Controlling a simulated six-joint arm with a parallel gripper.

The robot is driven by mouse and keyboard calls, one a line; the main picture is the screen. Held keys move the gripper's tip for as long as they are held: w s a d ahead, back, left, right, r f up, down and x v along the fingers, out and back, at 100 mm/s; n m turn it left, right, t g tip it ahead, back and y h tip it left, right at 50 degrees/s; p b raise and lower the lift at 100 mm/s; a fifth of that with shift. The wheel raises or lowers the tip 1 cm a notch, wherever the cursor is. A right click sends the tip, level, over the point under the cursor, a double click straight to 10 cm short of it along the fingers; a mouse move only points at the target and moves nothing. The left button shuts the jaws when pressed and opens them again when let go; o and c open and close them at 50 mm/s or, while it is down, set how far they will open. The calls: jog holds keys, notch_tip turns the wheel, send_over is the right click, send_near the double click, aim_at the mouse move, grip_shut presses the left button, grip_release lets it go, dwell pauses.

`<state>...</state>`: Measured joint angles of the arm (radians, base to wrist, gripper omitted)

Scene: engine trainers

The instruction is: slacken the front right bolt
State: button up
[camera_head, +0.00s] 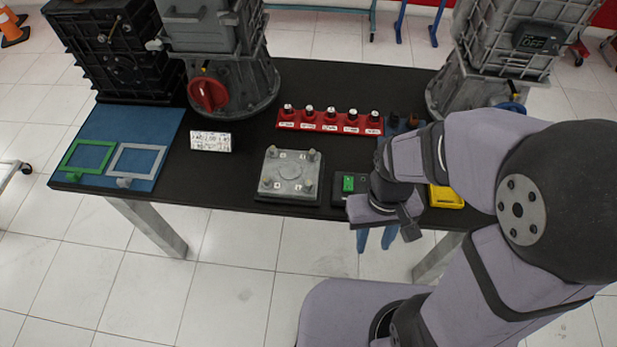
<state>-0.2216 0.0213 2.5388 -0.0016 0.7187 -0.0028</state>
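A grey square plate (289,172) lies on the black table, with a bolt standing at each corner. The front right bolt (308,188) is upright at the corner nearest the table's front edge and my arm. My gripper (376,240) is to the right of the plate and apart from it, at the table's front edge. Its two blue fingers point down and stand apart, with nothing seen between them. The upper part of the gripper is partly hidden by my wrist.
A red rack (330,121) of several sockets stands behind the plate. A small box with a green face (348,183) sits to its right, then a yellow tray (446,198). A white label card (211,142) stands left. Large engine units stand along the back.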

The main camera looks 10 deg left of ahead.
jog(key=w+a+f+n, duration=0.2)
jog(key=w+a, duration=0.2)
jog(key=a, duration=0.2)
notch_tip(320, 180, up, 4)
jog(key=r+m+t, duration=0.1)
jog(key=m+t, duration=0.1)
send_over(308, 183)
jog(key=shift+w+a+f+y, duration=0.15)
jog(key=shift+w+f+y, duration=0.15)
jog(key=shift+w, duration=0.15)
jog(key=shift+s+d+m, duration=0.1)
jog(key=shift+s+m, duration=0.1)
jog(key=shift+m, duration=0.45)
jog(key=shift+s+d+m, duration=0.1)
jog(key=shift+s+m, duration=0.1)
jog(key=shift+m, duration=0.45)
jog(key=shift+f+p, duration=0.75)
jog(key=shift+f, duration=2.85)
jog(key=shift+c, duration=0.4)
grip_shut()
